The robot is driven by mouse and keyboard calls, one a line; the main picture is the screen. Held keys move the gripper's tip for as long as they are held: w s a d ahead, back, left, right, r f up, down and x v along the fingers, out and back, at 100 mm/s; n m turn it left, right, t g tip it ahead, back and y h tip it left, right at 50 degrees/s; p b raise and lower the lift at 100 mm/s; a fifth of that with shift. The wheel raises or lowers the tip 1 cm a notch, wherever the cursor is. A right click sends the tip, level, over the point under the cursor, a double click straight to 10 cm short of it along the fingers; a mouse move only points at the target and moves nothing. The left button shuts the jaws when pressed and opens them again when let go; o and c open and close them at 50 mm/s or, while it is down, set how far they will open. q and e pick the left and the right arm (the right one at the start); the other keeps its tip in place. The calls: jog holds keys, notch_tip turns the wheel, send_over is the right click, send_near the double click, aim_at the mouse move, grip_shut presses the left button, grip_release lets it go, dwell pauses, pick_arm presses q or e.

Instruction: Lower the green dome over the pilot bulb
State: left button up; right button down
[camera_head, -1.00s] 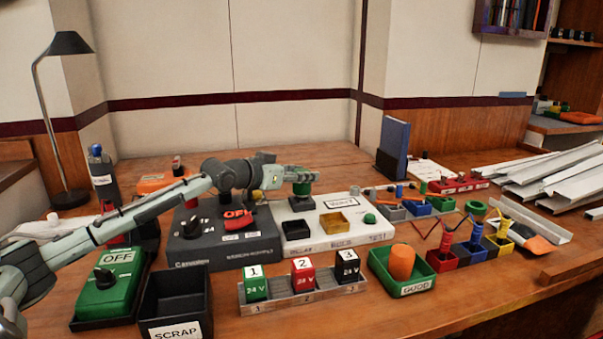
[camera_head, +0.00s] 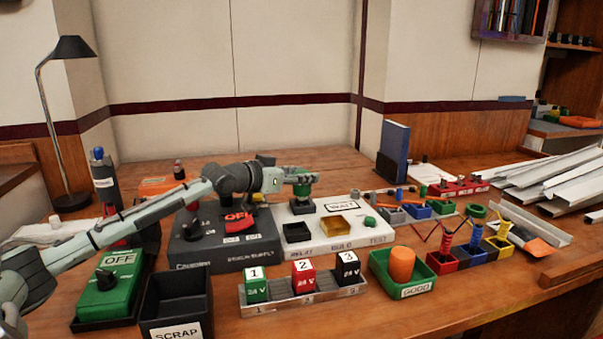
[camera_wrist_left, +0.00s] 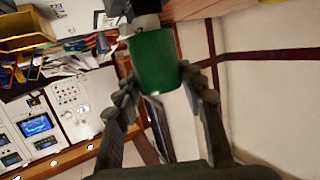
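The green dome (camera_head: 302,189) is held at the end of my left arm, over the back left of the white test panel. My left gripper (camera_head: 299,174) is around it. In the left wrist view the dome (camera_wrist_left: 154,64) sits between the two fingers, and the left gripper (camera_wrist_left: 160,84) appears closed on its sides. A dark square base (camera_head: 302,205) is directly under the dome; I cannot tell whether they touch. The pilot bulb is not visible, hidden by the dome or gripper. My right gripper is not in view.
The white panel (camera_head: 377,238) carries a dark tray, an amber tray (camera_head: 340,226) and a green button (camera_head: 370,222). The dark power supply box (camera_head: 225,246) stands at its left. Numbered blocks (camera_head: 304,279) and a green tray with an orange cylinder (camera_head: 401,264) are in front.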

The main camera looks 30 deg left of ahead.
aim_at(296, 189)
pick_arm(q)
jog(key=o, duration=0.5)
jog(key=shift+g, duration=0.4)
jog(key=f, duration=0.4)
jog(key=shift+s+d, duration=0.2)
jog(key=shift+d, duration=0.05)
jog(key=shift+s, duration=0.15)
jog(key=shift+s+a, duration=0.1)
jog(key=shift+s, duration=0.05)
jog(key=v, duration=0.4)
jog(key=shift+a+r, duration=0.1)
jog(key=shift+r, duration=0.2)
jog(key=shift+s+a+r, duration=0.1)
jog(key=shift+s+a, duration=0.1)
jog(key=shift+s, duration=0.15)
jog(key=shift+t, duration=0.4)
jog(key=shift+s+a+r, duration=0.15)
jog(key=shift+s+r, duration=0.65)
jog(key=shift+s, duration=0.25)
jog(key=shift+s+a+r, duration=0.2)
jog(key=shift+s+r, duration=0.65)
jog(key=shift+s, duration=0.15)
jog(key=shift+s+a+r, duration=0.15)
jog(key=shift+s+r, duration=0.65)
jog(key=shift+s, duration=0.25)
